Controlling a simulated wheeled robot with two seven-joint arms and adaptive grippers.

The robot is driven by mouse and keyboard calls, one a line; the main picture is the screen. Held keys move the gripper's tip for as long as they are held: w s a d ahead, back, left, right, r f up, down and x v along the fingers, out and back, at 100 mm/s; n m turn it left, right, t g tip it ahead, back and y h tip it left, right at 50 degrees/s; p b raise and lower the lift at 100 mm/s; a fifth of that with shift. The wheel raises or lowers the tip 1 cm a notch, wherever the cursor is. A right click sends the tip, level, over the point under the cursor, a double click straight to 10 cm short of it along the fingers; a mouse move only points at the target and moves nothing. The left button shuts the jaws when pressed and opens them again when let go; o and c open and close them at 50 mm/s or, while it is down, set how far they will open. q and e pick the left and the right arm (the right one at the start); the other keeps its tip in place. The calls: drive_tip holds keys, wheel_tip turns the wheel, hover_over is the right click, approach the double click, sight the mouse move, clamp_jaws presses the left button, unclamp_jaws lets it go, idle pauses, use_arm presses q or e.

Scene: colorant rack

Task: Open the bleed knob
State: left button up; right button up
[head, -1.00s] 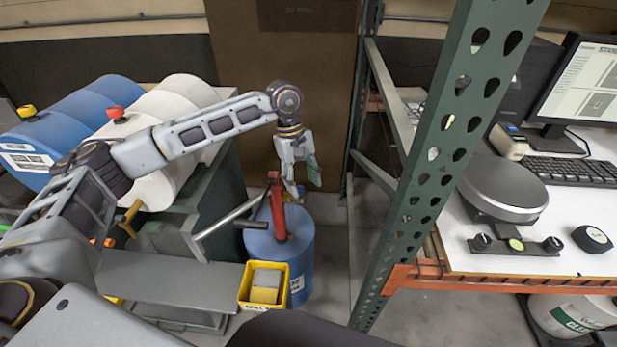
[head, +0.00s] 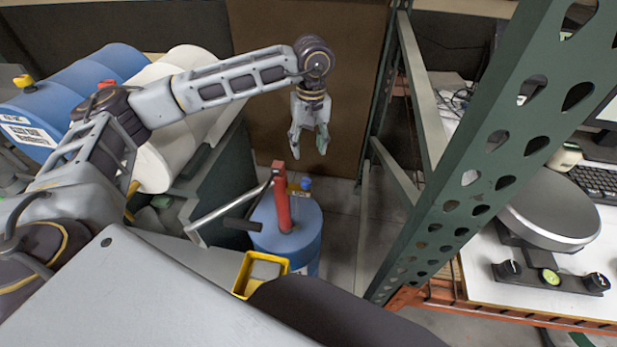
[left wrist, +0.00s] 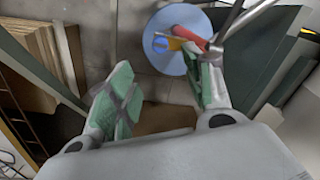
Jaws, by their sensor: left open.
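A blue drum (head: 312,250) stands on the floor with an upright red pump (head: 283,200) on its top. A small blue knob (head: 305,184) on a yellowish piece sits just right of the pump; I take it for the bleed knob. My left gripper (head: 309,148) hangs above the drum, fingers down, open and empty, apart from the knob. In the left wrist view the drum top (left wrist: 172,72), red pump (left wrist: 207,52) and small blue knob (left wrist: 160,44) lie beyond the fingers (left wrist: 165,90). One finger partly covers the pump and drum. My right gripper is not in view.
A grey lever bar (head: 232,202) with a dark grip reaches left from the pump. A yellow bin (head: 243,277) stands in front of the drum. A green perforated rack post (head: 480,160) rises at right. Blue (head: 75,95) and white (head: 160,150) drums lie at left.

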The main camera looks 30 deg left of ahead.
sight(306, 181)
use_arm(q)
drive_tip(key=f, duration=1.1)
drive_tip(key=shift+s+a+f+p, duration=0.2)
drive_tip(key=shift+f+p, duration=0.1)
drive_tip(key=shift+f, duration=1.1)
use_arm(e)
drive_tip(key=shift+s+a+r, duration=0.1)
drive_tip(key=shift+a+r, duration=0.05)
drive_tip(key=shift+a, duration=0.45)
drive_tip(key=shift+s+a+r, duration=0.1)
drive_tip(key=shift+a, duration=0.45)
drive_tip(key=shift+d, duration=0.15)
